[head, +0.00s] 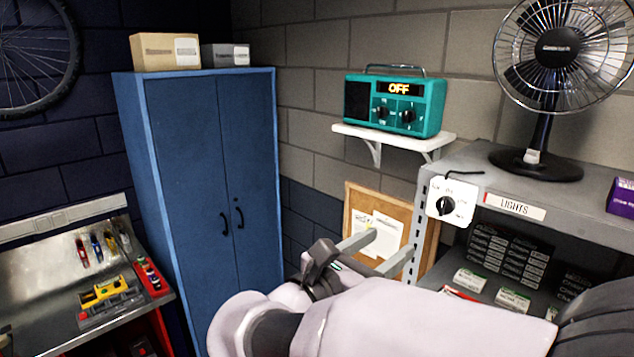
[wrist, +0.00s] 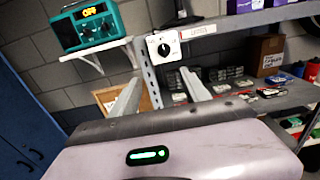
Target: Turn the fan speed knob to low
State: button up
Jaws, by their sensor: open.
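The black fan speed knob (head: 446,206) sits on a white plate (head: 462,190) at the left front corner of the grey shelf; small labels surround it, too small to read surely. The knob (wrist: 163,49) also shows in the wrist view, above and between the fingers. I cannot tell its exact setting. The black desk fan (head: 541,130) stands on the shelf top; its base shows at the wrist view's top edge. My gripper (head: 392,242) is open and empty, with two grey fingers apart, lower left of the knob in the head view. In the wrist view, my gripper (wrist: 161,75) points towards the plate.
A teal radio (head: 420,104) showing OFF stands on a white wall shelf (head: 350,131). A corkboard (head: 357,199) is behind my fingers. A "LIGHTS" label (head: 514,207) is right of the plate. A blue cabinet (head: 180,170) and tool bench (head: 30,268) are at left.

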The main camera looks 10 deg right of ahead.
send_near(441, 210)
jog(key=p+x, duration=0.1)
jog(key=x, duration=0.8)
jog(key=shift+s+p, duration=0.15)
jog(key=shift+p, duration=0.15)
jog(key=shift+w+d, duration=0.2)
jog(key=shift+w, duration=0.15)
jog(key=shift+s, duration=0.1)
grip_shut()
